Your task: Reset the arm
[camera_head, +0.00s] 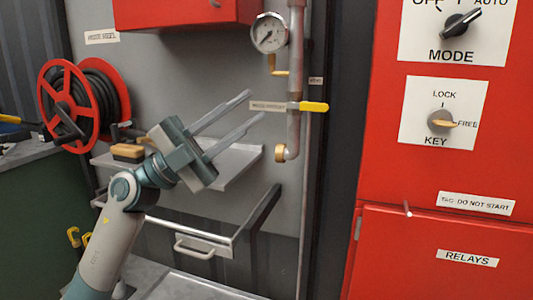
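My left gripper (233,122) is in the middle of the head view, its arm coming up from the lower left. Its two long grey fingers are spread apart and point up and right, with nothing between them. The fingers appear in front of the grey wall and a metal shelf, left of the vertical pipe. My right arm and gripper are not in view.
A red panel with a MODE switch (461,24) and a KEY switch (441,122) stands at the right. A pipe (295,60) carries a gauge (269,33) and yellow valve lever (313,106). A hose reel (70,105), shelf (240,165) and open drawer (203,242) are at left and centre.

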